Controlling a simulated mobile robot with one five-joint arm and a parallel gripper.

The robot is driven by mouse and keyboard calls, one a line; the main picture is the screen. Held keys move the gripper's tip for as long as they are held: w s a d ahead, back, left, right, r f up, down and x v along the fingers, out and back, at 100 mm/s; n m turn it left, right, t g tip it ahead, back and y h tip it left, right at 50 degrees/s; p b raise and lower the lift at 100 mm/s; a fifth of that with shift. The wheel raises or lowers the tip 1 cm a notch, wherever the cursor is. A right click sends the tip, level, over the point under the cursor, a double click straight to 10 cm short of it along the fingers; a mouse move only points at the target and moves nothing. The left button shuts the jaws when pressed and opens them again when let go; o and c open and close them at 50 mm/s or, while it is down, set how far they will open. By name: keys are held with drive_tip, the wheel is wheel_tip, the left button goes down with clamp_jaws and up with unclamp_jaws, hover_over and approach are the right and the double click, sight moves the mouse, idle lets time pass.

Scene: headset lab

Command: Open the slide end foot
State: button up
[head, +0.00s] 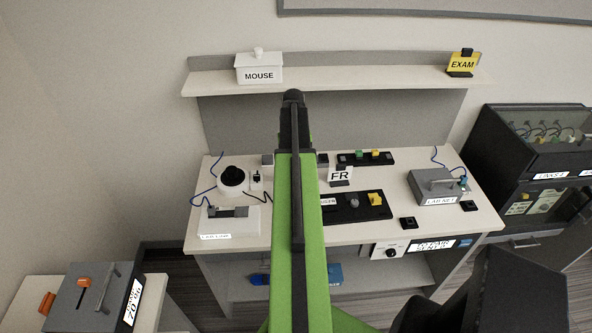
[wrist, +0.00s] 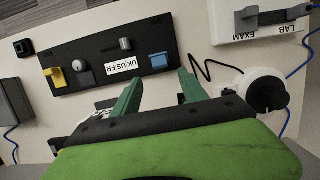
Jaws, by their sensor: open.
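No part is labelled as the slide end foot, and I cannot tell which piece it is. A black board (head: 373,207) lies on the bench, partly hidden by my arm in the head view. In the wrist view the board (wrist: 100,55) carries a yellow block (wrist: 57,77), a round grey knob (wrist: 80,66), a small grey post (wrist: 125,44), a blue block (wrist: 158,61) and a white label reading UK, US, FR (wrist: 121,66). My gripper (wrist: 160,92) is open, with its two green fingers apart below the blue block's end of the board. Nothing shows between the fingertips.
A device with a black dome (head: 232,177) and a white LAB EXAM unit (head: 232,220) stand on the left. A grey LAB SET box (head: 436,187) stands on the right. An FR card (head: 340,175) stands behind the board. A MOUSE box (head: 259,68) and yellow EXAM sign (head: 462,64) sit on the shelf.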

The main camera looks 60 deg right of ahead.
drive_tip(key=p+v, duration=0.7)
drive_tip(key=v, duration=0.2)
drive_tip(key=w+a+f+n+h+b, duration=0.1)
drive_tip(key=w+a+f+n+b, duration=0.15)
drive_tip(key=w+a, duration=0.85)
drive_tip(key=w+a+f+n+b, duration=0.25)
drive_tip(key=w+a, duration=0.55)
drive_tip(key=a, duration=0.7)
drive_tip(key=a+f+n+t+b, duration=0.1)
drive_tip(key=a+n, duration=0.1)
drive_tip(key=a, duration=1.2)
drive_tip(key=s+a+f+n+h+b, duration=0.1)
drive_tip(key=a+f+n, duration=0.1)
drive_tip(key=a, duration=1.3)
drive_tip(key=shift+n+t+b, duration=0.3)
drive_tip(key=shift+n+t, duration=0.1)
drive_tip(key=shift+n, duration=0.3)
